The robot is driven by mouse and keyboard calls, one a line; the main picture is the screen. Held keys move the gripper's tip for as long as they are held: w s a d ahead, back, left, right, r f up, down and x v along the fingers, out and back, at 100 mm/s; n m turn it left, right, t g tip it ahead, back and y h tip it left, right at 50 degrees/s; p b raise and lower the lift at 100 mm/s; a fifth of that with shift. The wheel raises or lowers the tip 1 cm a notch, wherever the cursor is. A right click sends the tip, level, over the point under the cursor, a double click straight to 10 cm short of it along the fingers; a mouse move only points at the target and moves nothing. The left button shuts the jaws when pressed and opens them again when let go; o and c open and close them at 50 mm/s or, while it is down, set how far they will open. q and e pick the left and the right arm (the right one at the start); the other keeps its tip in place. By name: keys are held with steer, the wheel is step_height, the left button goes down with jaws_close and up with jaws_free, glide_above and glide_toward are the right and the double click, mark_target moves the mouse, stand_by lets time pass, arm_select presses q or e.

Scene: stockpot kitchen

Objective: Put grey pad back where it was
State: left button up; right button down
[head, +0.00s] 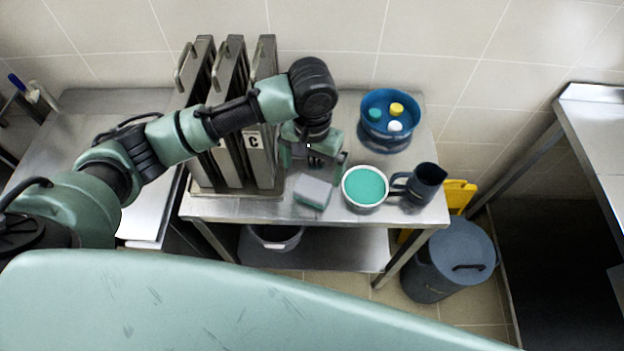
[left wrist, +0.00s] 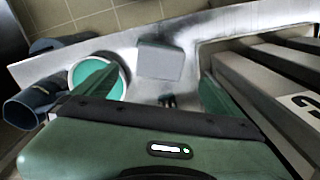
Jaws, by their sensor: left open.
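The grey pad (head: 313,191), a small block with a grey top and a green lower side, lies on the metal table near its front edge, between the rack and a white bowl. It also shows in the left wrist view (left wrist: 160,62). My left gripper (head: 316,162) is open and empty, just behind the pad in the head view. In the left wrist view its two green fingers (left wrist: 155,88) are spread wide, with the pad beyond them in the gap. I see no contact with the pad. My right gripper is not in view.
Upright grey panels (head: 230,115) stand in a rack close left of the gripper. The white bowl with green contents (head: 365,187), a dark jug (head: 424,184) and a blue bowl with coloured caps (head: 388,118) stand to the right. A lidded bin (head: 462,252) stands on the floor.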

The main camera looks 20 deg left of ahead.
arm_select(q)
steer(key=shift+r, duration=1.45)
